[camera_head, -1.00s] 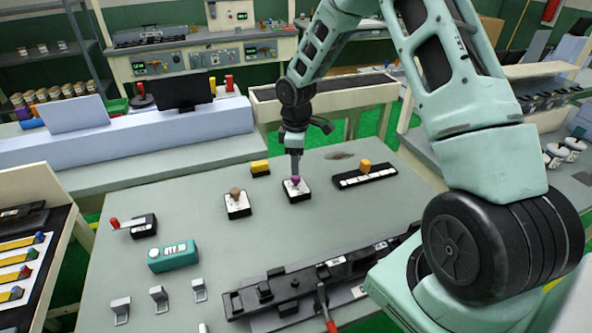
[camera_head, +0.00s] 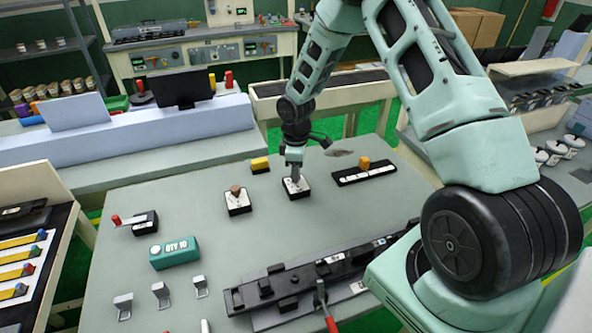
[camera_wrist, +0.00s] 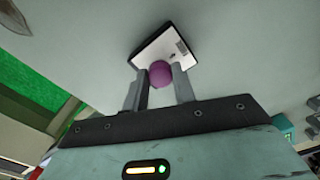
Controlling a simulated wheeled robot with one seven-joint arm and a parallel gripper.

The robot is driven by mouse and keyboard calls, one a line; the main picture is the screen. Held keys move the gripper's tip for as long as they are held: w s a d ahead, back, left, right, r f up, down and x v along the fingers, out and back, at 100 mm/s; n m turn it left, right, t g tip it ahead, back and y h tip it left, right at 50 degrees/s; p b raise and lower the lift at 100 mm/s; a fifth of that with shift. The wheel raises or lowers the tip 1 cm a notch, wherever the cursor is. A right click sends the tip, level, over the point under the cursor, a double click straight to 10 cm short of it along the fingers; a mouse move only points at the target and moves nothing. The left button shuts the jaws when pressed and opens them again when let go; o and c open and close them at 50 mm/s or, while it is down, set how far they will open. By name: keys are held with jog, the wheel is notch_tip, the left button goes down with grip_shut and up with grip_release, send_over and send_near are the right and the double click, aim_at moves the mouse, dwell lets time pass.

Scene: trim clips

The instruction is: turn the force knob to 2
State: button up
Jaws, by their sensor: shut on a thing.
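A purple round knob (camera_wrist: 160,74) sits on a black-edged base with a white marked face (camera_wrist: 163,47), seen in the wrist view. My gripper (camera_head: 296,178) reaches down onto this unit in the head view and hides most of the knob there. In the wrist view its two fingers are shut on the purple knob, one on each side. The base (camera_head: 297,192) rests on the grey-green table. The marks on the face are too small to read, and I cannot tell which setting the knob points to.
A brown knob unit (camera_head: 237,202) stands to the left, and a yellow slider on a long strip (camera_head: 364,172) to the right. A yellow block (camera_head: 260,164) lies behind. A teal box (camera_head: 174,253) reading "QTY 10" and a black fixture (camera_head: 290,288) are nearer the front.

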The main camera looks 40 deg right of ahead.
jog(key=shift+m, duration=0.3)
jog(key=m+b, duration=0.2)
jog(key=m, duration=0.1)
jog(key=shift+m+b, duration=0.7)
jog(key=shift+m, duration=1.9)
jog(key=shift+r, duration=0.1)
jog(key=o, duration=1)
notch_tip(320, 180, up, 17)
jog(key=b, duration=0.3)
jog(key=shift+r, duration=0.2)
jog(key=shift+a, duration=0.1)
